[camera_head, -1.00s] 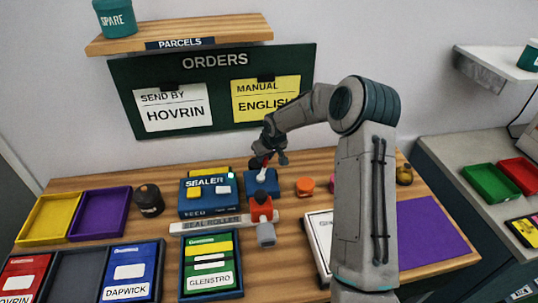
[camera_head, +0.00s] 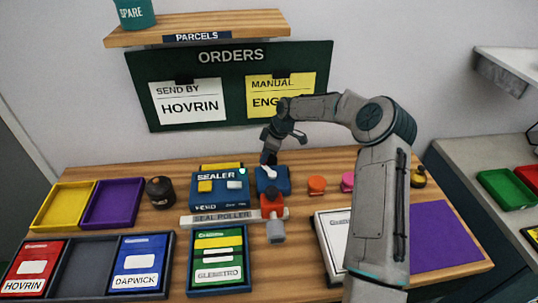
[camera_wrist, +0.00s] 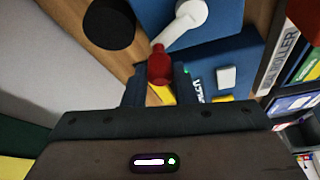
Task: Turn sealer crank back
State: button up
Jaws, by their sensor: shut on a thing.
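The sealer (camera_head: 206,203) is a blue box with yellow and white buttons. Beside it is a blue block (camera_head: 284,187) carrying a white crank arm (camera_head: 267,174). My gripper (camera_head: 268,160) is at the crank's far end, pointing down. In the wrist view, the white crank arm (camera_wrist: 183,25) ends in a red knob (camera_wrist: 159,68). My gripper (camera_wrist: 159,86) has a finger on each side of the red knob and is shut on it. The knob is hidden by my gripper in the head view.
A seal roller (camera_head: 222,218) with a red and grey part (camera_head: 273,208) lies in front. A dark round container (camera_head: 160,192) stands left of the sealer. Orange (camera_head: 316,185) and pink (camera_head: 348,181) pieces stand right. The orders board (camera_head: 230,85) is behind.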

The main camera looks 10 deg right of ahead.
aim_at(259, 177)
jog(key=n, duration=0.2)
jog(key=s+a+n+g+b, duration=0.1)
jog(key=a+n+g, duration=0.1)
jog(key=n, duration=0.1)
jog(key=shift+s+n+b, duration=0.15)
jog(key=shift+n+b, duration=0.15)
jog(key=shift+b, duration=0.05)
jog(key=n, duration=0.1)
jog(key=s+n+g, duration=0.1)
jog(key=shift+a+n+b, duration=0.25)
jog(key=shift+n+b, duration=0.05)
jog(key=shift+n, duration=0.1)
jog(key=shift+s+a+n+g+h, duration=0.1)
jog(key=shift+s+n+g+h, duration=0.25)
jog(key=shift+n, duration=0.6)
jog(key=shift+s+a+n+g+h, duration=0.1)
jog(key=shift+s+n+g+h, duration=0.25)
jog(key=shift+n, duration=0.6)
jog(key=shift+s, duration=0.15)
jog(key=o, duration=1)
jog(key=shift+r+b, duration=0.1)
jog(key=shift+b, duration=0.2)
jog(key=v, duration=1.3)
jog(key=shift+d+r, duration=0.2)
jog(key=shift+d, duration=0.05)
